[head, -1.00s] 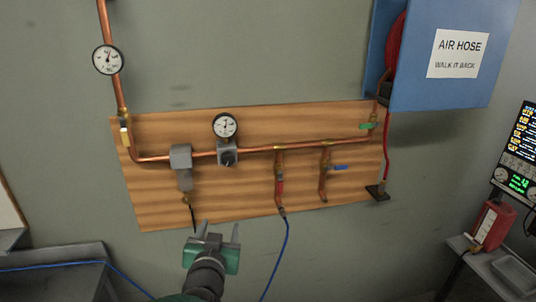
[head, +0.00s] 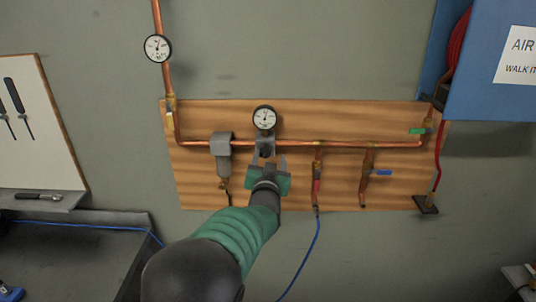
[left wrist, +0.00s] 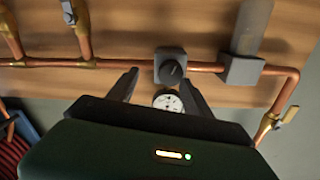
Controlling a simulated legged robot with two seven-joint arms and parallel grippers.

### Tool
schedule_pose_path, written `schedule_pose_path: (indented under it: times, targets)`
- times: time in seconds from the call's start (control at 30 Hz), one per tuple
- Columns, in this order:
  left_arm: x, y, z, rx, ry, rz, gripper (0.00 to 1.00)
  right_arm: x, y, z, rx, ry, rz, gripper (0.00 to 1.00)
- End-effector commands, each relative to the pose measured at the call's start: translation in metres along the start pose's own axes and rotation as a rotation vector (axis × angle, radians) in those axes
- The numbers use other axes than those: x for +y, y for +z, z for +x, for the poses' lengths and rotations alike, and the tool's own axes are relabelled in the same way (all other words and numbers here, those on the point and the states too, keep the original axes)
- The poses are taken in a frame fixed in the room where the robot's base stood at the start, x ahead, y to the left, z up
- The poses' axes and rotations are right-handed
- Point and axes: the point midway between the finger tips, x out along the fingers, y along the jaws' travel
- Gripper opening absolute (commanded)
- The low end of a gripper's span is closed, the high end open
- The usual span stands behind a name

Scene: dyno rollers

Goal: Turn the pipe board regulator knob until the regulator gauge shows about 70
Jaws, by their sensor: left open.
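The regulator gauge (head: 264,118), a white round dial, sits above the regulator knob (head: 265,150) on the wooden pipe board (head: 400,113). The dial's needle is too small to read surely. My left gripper (head: 268,161) is open and empty, just below the knob in the head view, with its fingers pointing at the regulator. The left wrist view is upside down relative to the board. There the dark round knob (left wrist: 171,71) shows between the finger ends, and the gauge (left wrist: 168,102) is partly cut off by my gripper. I cannot tell whether the fingers touch the knob. My right gripper is not in view.
A grey filter unit (head: 221,157) is left of the regulator. A red-handled valve (head: 317,183) and a blue-handled valve (head: 382,173) are to its right. A second gauge (head: 157,48) is on the upright pipe. A blue hose (head: 303,255) hangs below the board.

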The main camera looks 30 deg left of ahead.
Motion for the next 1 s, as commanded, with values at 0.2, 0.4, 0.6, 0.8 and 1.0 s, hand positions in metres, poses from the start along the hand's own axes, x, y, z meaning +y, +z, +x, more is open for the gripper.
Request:
schedule_pose_path:
  times: [0.2, 0.4, 0.6, 0.8, 1.0]
  targets:
    - [-0.012, 0.006, 0.026, -0.007, -0.004, -0.007, 0.58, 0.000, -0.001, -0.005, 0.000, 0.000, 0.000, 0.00]
    - [-0.017, 0.010, 0.030, -0.011, -0.009, -0.010, 0.58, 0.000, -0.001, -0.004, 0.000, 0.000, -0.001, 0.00]
    - [-0.017, 0.011, 0.031, -0.014, -0.011, -0.008, 0.11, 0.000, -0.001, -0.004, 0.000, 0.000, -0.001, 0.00]
    - [-0.013, 0.013, 0.031, -0.018, -0.006, -0.006, 0.00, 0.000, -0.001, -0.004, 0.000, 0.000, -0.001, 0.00]
    - [-0.008, 0.014, 0.031, -0.021, 0.000, -0.002, 0.00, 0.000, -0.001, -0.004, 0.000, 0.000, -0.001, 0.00]
